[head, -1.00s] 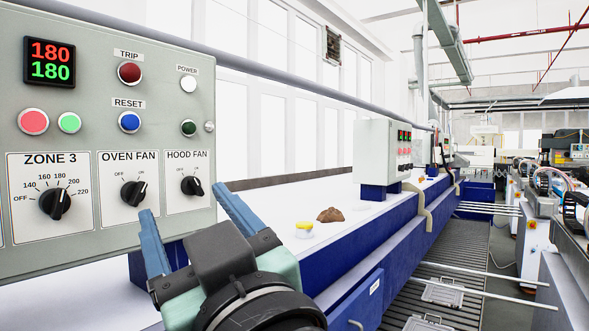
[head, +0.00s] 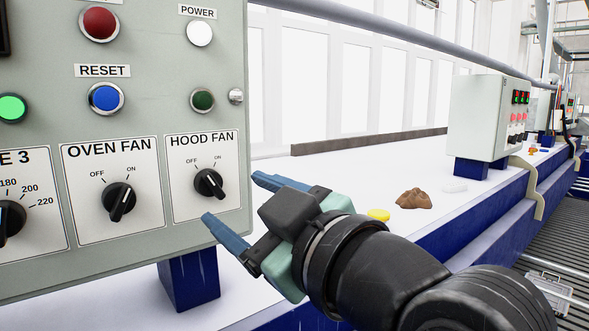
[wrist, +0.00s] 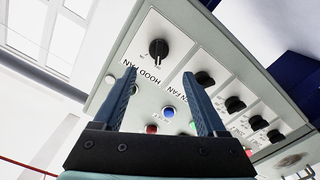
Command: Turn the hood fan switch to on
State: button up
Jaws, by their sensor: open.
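The hood fan switch (head: 208,183) is a black rotary knob on a white plate labelled HOOD FAN. Its ridge slants from upper left, on the OFF side, to lower right; ON is marked at upper right. The knob also shows in the wrist view (wrist: 158,48), beyond the fingertips and roughly between them. My gripper (head: 236,198) has its two blue fingers apart with nothing between them. It is just in front of the panel, to the lower right of the knob in the head view, and does not appear to touch it.
The oven fan knob (head: 119,202) sits left of the switch. A blue reset button (head: 105,97), a dark green button (head: 202,99) and a white power lamp (head: 200,33) are above. A yellow item (head: 378,215) and a brown lump (head: 413,199) lie on the white surface behind my arm.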

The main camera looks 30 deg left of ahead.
aim_at(214, 185)
jog(key=p+x, duration=0.2)
jog(key=x, duration=0.5)
jog(key=shift+w+a+r+p, duration=0.1)
jog(key=shift+w+a+p, duration=0.05)
jog(key=shift+p, duration=0.25)
jog(key=shift+w+a, duration=0.3)
jog(key=shift+a, duration=0.1)
grip_shut()
